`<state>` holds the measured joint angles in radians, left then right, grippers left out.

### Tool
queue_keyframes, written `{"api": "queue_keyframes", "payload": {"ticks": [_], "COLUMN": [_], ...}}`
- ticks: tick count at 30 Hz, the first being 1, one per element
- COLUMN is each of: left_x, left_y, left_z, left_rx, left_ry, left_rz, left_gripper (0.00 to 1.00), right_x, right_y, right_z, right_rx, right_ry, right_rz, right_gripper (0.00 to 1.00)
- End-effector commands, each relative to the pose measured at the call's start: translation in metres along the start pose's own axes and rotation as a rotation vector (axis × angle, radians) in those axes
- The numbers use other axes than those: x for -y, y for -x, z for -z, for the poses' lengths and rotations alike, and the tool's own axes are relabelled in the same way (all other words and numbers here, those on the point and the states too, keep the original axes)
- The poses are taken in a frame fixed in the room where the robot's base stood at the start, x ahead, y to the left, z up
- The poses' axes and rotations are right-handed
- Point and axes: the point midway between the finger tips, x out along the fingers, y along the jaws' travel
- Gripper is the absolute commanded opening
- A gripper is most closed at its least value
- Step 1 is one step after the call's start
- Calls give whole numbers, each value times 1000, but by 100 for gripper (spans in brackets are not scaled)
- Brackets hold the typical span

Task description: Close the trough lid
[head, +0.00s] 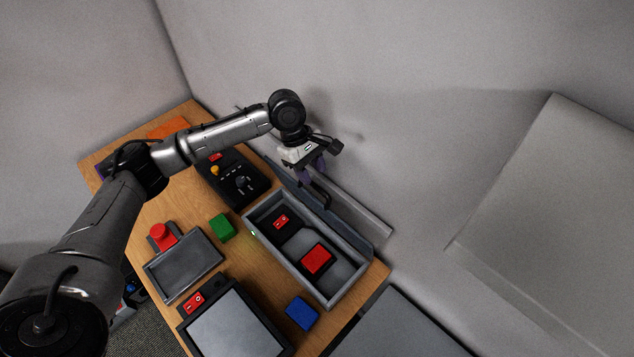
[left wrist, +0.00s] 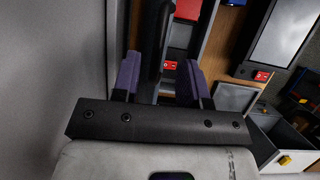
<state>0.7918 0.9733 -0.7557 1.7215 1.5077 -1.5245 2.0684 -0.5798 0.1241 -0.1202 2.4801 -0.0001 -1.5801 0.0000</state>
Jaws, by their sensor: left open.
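The grey trough (head: 258,233) lies on the wooden table, open at the top. Inside it are a small red switch (head: 281,221) and a red block (head: 316,258). The trough lid (head: 345,228) stands raised along the trough's wall-side edge, with a black handle (head: 319,196) on it. My left gripper (head: 313,172) is open with purple fingers, right at the handle. In the left wrist view the dark handle (left wrist: 163,40) shows between the two open fingers (left wrist: 158,80); I cannot tell whether they touch it. My right gripper is out of view.
A green block (head: 222,228), a blue block (head: 302,313), a grey tray (head: 160,283), a red button (head: 162,235) and a black control box (head: 233,182) are around the trough. A grey wall rises close behind the lid.

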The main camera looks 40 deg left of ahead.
Motion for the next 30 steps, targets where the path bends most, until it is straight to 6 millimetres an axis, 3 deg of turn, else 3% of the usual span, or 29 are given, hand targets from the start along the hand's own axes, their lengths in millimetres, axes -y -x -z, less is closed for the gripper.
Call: {"api": "queue_keyframes", "payload": {"ticks": [3,9,23,30], "left_x": [1,0,0,0], "left_y": [-19,-38,-47,-47], "left_z": [0,0,0,0], "left_rx": [1,1,0,0], "left_ry": [0,0,-1,-1], "left_rz": [3,1,0,0], "left_gripper": [40,40,40,20], "right_x": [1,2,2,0], "right_y": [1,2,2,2], "right_z": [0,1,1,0], "right_rx": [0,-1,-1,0], "right_ry": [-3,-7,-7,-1], "right_rz": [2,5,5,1], "right_gripper": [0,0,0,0]}}
